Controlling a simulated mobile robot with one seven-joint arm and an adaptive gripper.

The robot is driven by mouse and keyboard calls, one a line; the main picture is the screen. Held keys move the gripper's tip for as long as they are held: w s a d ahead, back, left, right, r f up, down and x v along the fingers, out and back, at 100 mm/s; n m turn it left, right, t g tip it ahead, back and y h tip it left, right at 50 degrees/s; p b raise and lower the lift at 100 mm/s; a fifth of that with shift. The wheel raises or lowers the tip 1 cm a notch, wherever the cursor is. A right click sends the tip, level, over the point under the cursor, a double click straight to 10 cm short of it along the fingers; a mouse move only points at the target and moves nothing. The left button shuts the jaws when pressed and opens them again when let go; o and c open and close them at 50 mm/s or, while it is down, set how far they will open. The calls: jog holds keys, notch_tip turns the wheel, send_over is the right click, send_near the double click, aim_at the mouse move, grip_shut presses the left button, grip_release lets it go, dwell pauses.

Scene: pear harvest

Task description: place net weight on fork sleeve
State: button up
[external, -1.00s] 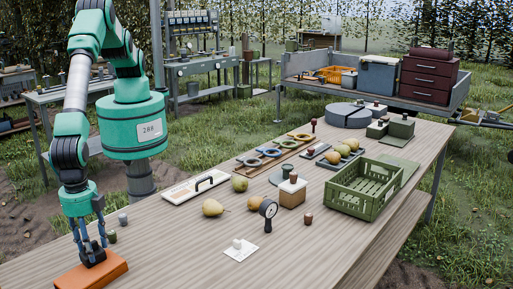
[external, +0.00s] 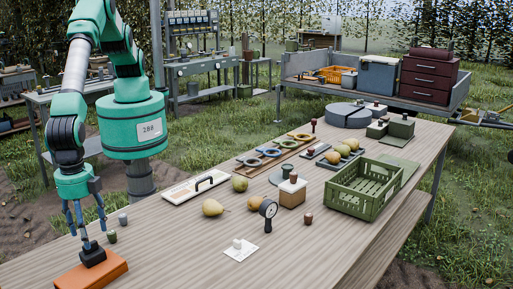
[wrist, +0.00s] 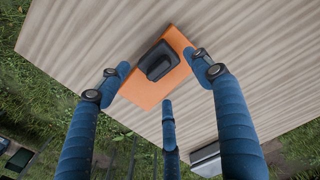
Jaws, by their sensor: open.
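An orange block (external: 92,272) lies at the near left end of the wooden table. A black weight-like piece (external: 93,254) with a raised top rests on it. I take these for the fork sleeve and the net weight, but no label confirms it. My gripper (external: 86,222) is just above the black piece, pointing down, with its fingers spread and nothing held. In the wrist view the black piece (wrist: 158,61) sits on the orange block (wrist: 148,92), between the open blue fingers and apart from them.
A small green cylinder (external: 112,237) and a grey one (external: 123,219) stand close to the right of my gripper. The near middle of the table is clear.

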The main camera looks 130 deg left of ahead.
aim_at(91, 242)
notch_tip(91, 242, up, 7)
dwell(0.4)
jog(key=shift+r, duration=0.15)
dwell(0.5)
